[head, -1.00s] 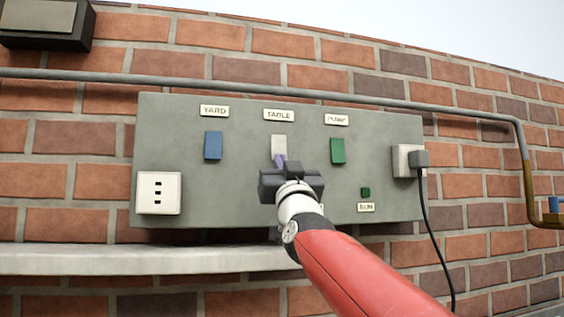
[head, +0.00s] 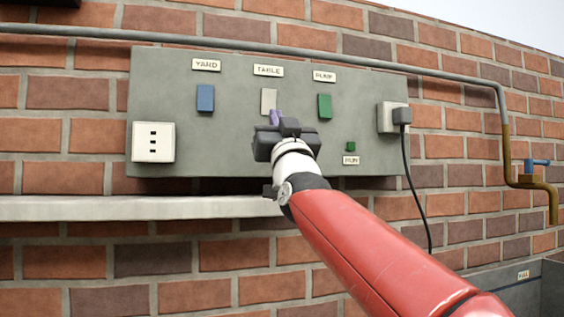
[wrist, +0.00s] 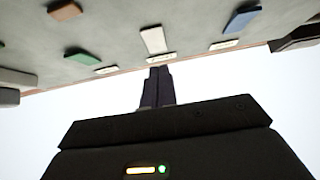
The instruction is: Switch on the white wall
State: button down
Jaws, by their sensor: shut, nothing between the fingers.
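The grey panel (head: 230,150) on the brick wall carries a white switch (head: 268,100) under a TABLE label (head: 268,70). My gripper (head: 277,116) is shut and empty, its fingertips in front of the white switch's lower end in the head view. The wrist view also shows the white switch (wrist: 153,40) beyond the shut fingertips (wrist: 158,70), which sit by the label. I cannot tell whether they touch the switch. How far the switch is tilted is too small to tell.
A blue switch (head: 205,97) is left and a green switch (head: 325,106) right of the white one. A small green button (head: 351,146), a socket (head: 153,142) and a plug (head: 402,116) share the panel. A pipe (head: 300,53) runs above, a ledge (head: 130,207) below.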

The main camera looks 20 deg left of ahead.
jog(key=s+d+f+b, duration=0.2)
jog(key=s+f+b, duration=0.1)
jog(key=f, duration=0.3)
jog(key=shift+s+d+f, duration=0.15)
jog(key=shift+s+f, duration=0.15)
jog(key=shift+f, duration=0.1)
jog(key=s+d+f+m+g+h+p, duration=0.1)
jog(key=d+f+g+h, duration=0.2)
jog(key=d+f, duration=0.35)
jog(key=s+d+f+g+h+p, duration=0.1)
jog(key=d+f+g+h, duration=0.2)
jog(key=f, duration=0.7)
jog(key=s+d+f+m+g+h+p, duration=0.1)
jog(key=d+f+g+h, duration=0.15)
jog(key=d+f, duration=0.45)
jog(key=s+d+f+m+g+h, duration=0.1)
jog(key=s+d+f+g, duration=0.1)
jog(key=s+d+f, duration=0.2)
jog(key=s+d+f+m+g+h, duration=0.2)
jog(key=s+d+f, duration=0.3)
jog(key=s+f, duration=0.4)
jog(key=s+d+f+m+g+h+p, duration=0.1)
jog(key=s+d+f+g, duration=0.3)
jog(key=f, duration=0.8)
jog(key=shift+s+d+f+h, duration=0.25)
jog(key=shift+s+h, duration=0.3)
jog(key=shift+s, duration=0.65)
jog(key=shift+g, duration=0.25)
